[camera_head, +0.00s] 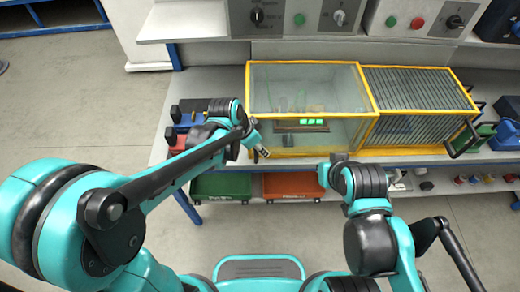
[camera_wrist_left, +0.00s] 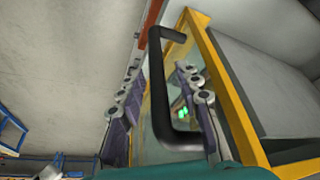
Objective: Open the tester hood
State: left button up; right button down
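The tester hood (camera_head: 312,80) is a clear box with a yellow frame at the middle of the bench; it looks closed, with small green lights showing inside. My left gripper (camera_head: 262,152) is at its lower front left. In the left wrist view my left gripper (camera_wrist_left: 165,100) is open, its two fingers apart, with the black bar handle (camera_wrist_left: 158,92) between them. The hood's yellow frame (camera_wrist_left: 225,85) is right behind. I cannot tell if a finger touches the handle. My right gripper is near the hood's lower front right; its fingers are hidden by the wrist.
A yellow-framed ribbed unit (camera_head: 418,88) adjoins the hood on the right. Control panels with knobs (camera_head: 300,18) are above. A green bin (camera_head: 220,186) and a red bin (camera_head: 290,185) are below the bench front. Small boxes (camera_head: 182,118) lie left of the hood.

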pick_arm(q)
jog(key=shift+d+f, duration=0.1)
jog(key=shift+f, duration=0.2)
grip_shut()
